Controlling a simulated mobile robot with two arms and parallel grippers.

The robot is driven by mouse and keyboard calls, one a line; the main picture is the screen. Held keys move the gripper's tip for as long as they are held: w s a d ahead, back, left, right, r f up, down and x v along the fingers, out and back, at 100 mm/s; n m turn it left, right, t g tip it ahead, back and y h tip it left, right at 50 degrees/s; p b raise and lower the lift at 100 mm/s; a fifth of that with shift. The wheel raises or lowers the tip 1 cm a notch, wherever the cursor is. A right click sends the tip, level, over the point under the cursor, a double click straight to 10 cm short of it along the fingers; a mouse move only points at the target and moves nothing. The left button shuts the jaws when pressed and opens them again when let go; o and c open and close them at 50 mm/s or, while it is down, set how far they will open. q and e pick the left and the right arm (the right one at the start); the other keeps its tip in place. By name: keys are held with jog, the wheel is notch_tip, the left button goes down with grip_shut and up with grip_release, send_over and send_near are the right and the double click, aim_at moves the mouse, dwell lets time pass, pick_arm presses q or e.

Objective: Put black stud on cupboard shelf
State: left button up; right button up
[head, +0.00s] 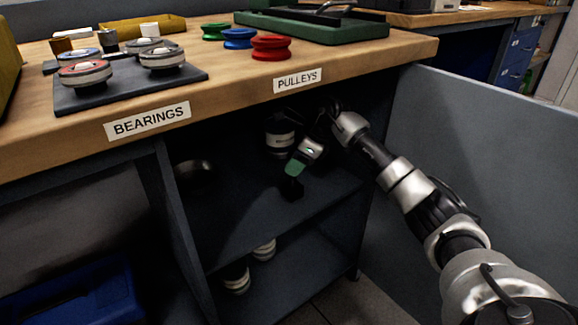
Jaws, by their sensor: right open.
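The open cupboard under the workbench has a dark upper shelf (235,225). My right arm reaches in from the right, and my right gripper (292,177) points down over this shelf, with silver and green parts showing. A small black block-like piece (291,189) is at the gripper's lower end, low over or on the shelf. It may be the black stud; I cannot tell it surely from a dark fingertip. The jaws are open, though their gap is hard to see in the shade. My left gripper is not in view.
A dark canister with a pale band (280,140) stands behind the gripper. A dark round object (194,175) is at the shelf's left. Banded containers (236,280) stand on the lower shelf. The open cupboard door (480,130) is right; the bench edge (225,102) overhangs.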

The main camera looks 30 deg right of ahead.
aim_at(302, 186)
jog(key=shift+p+v, duration=0.5)
jog(key=shift+v, duration=1.55)
